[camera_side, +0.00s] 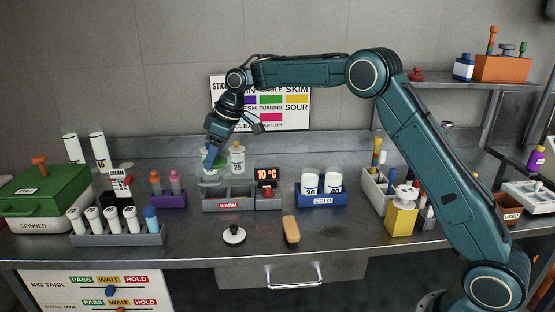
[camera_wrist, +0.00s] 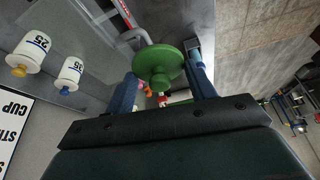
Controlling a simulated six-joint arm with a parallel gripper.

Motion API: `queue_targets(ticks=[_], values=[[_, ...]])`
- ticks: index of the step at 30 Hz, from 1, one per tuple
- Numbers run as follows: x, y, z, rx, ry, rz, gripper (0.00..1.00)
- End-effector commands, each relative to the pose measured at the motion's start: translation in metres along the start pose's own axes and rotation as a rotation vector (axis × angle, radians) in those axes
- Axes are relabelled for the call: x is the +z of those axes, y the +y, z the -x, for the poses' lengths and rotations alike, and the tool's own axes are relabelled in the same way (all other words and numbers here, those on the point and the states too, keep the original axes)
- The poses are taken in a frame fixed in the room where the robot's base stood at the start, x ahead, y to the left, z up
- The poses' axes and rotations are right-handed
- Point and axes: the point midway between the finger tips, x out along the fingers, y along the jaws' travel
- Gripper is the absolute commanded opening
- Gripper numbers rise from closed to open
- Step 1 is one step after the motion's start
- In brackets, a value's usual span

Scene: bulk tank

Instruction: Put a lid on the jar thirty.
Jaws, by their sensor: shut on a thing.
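My gripper (camera_side: 211,158) is above the back of the counter, tilted down at the left end of the grey WARM tray (camera_side: 228,206). In the wrist view my gripper (camera_wrist: 165,80) is shut on a green round lid-like piece (camera_wrist: 158,64), seen between the two blue fingers. In the side view this piece is mostly hidden. A jar marked 25 (camera_side: 237,159) stands just right of the gripper. Two white jars stand in the blue COLD tray (camera_side: 322,200); the left jar (camera_side: 310,184) has a number ending in zero, possibly 30, and the right jar (camera_side: 335,183) seems marked 40.
A white disc with a dark knob (camera_side: 234,234) and a wooden brush (camera_side: 291,230) lie on the front counter. A rack of white tubes (camera_side: 117,238), a purple holder (camera_side: 168,199) and a green spinner box (camera_side: 42,195) stand left. A yellow dispenser (camera_side: 401,216) stands right.

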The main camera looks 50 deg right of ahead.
Motion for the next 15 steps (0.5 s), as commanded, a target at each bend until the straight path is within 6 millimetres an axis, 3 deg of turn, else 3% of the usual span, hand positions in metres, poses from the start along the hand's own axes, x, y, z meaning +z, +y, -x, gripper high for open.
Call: queue_targets(ticks=[6, 15], values=[[0.057, 0.051, 0.018, 0.034, -0.001, -0.089, 0.34], [0.144, 0.105, 0.044, 0.084, 0.0, -0.21, 0.34]])
